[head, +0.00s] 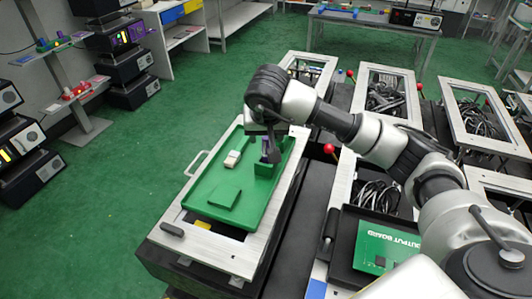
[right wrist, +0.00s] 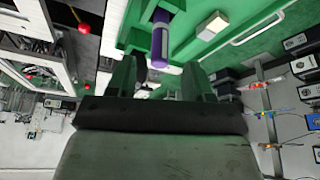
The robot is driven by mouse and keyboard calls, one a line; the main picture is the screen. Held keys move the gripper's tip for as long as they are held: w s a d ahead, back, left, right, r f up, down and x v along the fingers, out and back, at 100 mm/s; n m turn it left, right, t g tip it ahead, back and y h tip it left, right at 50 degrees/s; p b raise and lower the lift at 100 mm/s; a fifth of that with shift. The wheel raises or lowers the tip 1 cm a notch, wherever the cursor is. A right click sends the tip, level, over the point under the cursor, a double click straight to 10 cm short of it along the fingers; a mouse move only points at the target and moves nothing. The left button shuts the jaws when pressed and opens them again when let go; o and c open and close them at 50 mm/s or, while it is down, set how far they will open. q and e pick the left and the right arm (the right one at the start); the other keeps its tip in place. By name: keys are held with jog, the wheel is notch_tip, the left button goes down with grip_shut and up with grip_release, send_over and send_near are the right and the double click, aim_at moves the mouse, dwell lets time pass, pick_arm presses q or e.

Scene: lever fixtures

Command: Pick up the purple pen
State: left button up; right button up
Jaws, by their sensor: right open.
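The purple pen (right wrist: 161,52) stands out of a green holder in the right wrist view, with a pale band near its purple end. In the head view a bit of the pen (head: 265,147) shows under my right gripper (head: 268,138). My right gripper is open, and in the right wrist view its fingers (right wrist: 160,72) are on either side of the pen's end. I cannot tell whether they touch it. The green holder (head: 268,185) sits at the right side of the green tray (head: 205,206). My left gripper is not in view.
A white block (head: 233,159) lies in the tray left of the holder, and a flat green square (head: 223,197) lies nearer. A red-knobbed lever (head: 329,148) stands right of the tray. Framed fixtures with cables (head: 385,92) stand behind and right.

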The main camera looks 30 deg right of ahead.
aim_at(266, 145)
jog(key=shift+x, duration=0.85)
jog(key=p+x, duration=0.2)
jog(key=x, duration=0.2)
jog(key=shift+w, duration=0.15)
jog(key=shift+w+d+f, duration=0.15)
jog(key=shift+w+f, duration=0.1)
jog(key=shift+f, duration=0.35)
grip_shut()
jog(key=shift+r, duration=0.15)
